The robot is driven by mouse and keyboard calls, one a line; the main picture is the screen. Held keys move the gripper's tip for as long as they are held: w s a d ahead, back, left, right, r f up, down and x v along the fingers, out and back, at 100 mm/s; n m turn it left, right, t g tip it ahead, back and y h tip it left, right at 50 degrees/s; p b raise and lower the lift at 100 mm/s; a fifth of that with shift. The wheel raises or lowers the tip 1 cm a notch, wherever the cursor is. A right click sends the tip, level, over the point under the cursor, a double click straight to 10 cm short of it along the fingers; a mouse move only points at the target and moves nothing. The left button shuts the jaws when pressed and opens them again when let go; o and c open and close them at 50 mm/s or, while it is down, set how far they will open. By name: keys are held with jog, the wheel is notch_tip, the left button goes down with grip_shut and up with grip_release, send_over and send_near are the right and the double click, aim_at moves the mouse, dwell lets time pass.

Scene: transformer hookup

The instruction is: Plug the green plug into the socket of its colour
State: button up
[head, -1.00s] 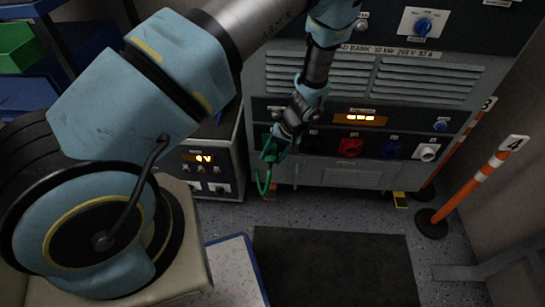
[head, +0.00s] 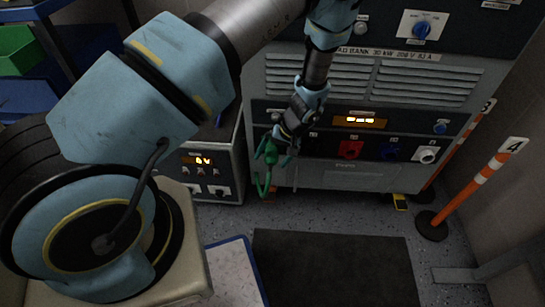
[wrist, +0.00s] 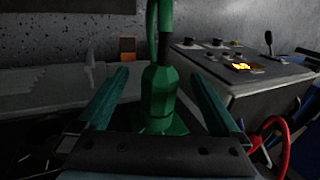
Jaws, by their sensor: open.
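The green plug (head: 271,156) is at the lower front of the load bank, at the left end of its socket row. Its green cable (head: 263,184) hangs in a hook shape below. In the wrist view the plug (wrist: 160,95) stands between the two teal fingers of my gripper (wrist: 158,74), with visible gaps on both sides. My gripper is open around it in the head view (head: 274,150). The green socket cannot be made out; my gripper and wrist cover that area. I cannot tell whether the plug is seated.
Red (head: 349,150), blue (head: 390,151) and white (head: 426,155) sockets sit to the right on the load bank panel (head: 340,178). A grey unit with a display (head: 205,160) stands left. A striped post (head: 470,190) stands right. A dark mat (head: 335,265) lies on open floor.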

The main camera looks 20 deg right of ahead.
jog(key=p+v, duration=0.4)
jog(key=v, duration=0.3)
dwell(0.9)
